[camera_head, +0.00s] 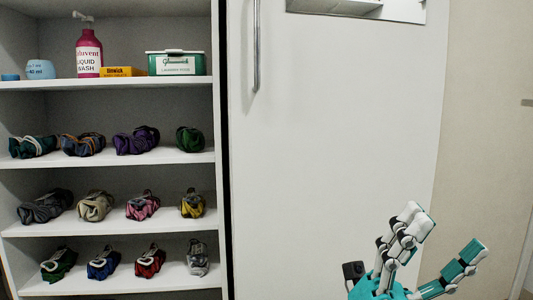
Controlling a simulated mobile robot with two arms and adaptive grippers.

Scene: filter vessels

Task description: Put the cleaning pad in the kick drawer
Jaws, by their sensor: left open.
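I cannot make out a cleaning pad in the head view, and no kick drawer shows. My left gripper (445,238) is at the lower right, in front of a tall white door. It is a teal and white hand with its fingers spread apart and nothing between them. My right gripper is out of view.
An open shelf unit (110,161) on the left holds several rolled cloth bundles. A pink bottle (88,52), a yellow box (122,71), a green and white tub (176,64) and small blue items stand on its upper shelf. The white door (330,150) has a vertical handle (256,50).

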